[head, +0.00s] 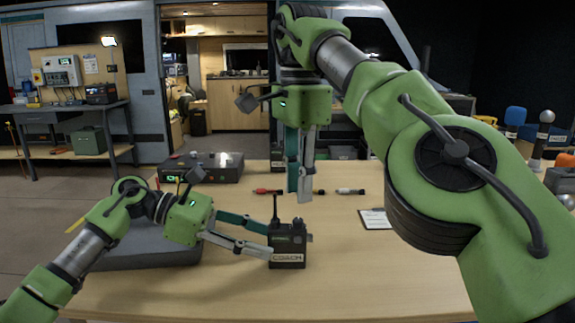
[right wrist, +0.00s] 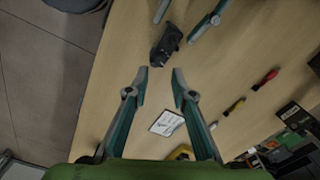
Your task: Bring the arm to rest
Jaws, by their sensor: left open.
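My left gripper (head: 267,241) is open low over the table, its fingertips at the left side of a black box labelled COACH (head: 287,246) with a short antenna. I cannot tell whether they touch it. My right gripper (head: 299,197) hangs higher, fingers pointing down, behind the box in the head view. In the right wrist view, its fingers (right wrist: 160,76) are apart with nothing between them. The black box (right wrist: 166,45) lies beyond them there, near the left gripper's fingers. My right arm hides part of the table's right side.
The wooden table (head: 390,280) has a clear front right area. A dark case (head: 150,252) lies at left, partly behind my left arm. A black device (head: 205,167) stands at the back left. Small tools, including a red-handled one (head: 266,191), and a white card (head: 376,219) lie on the table.

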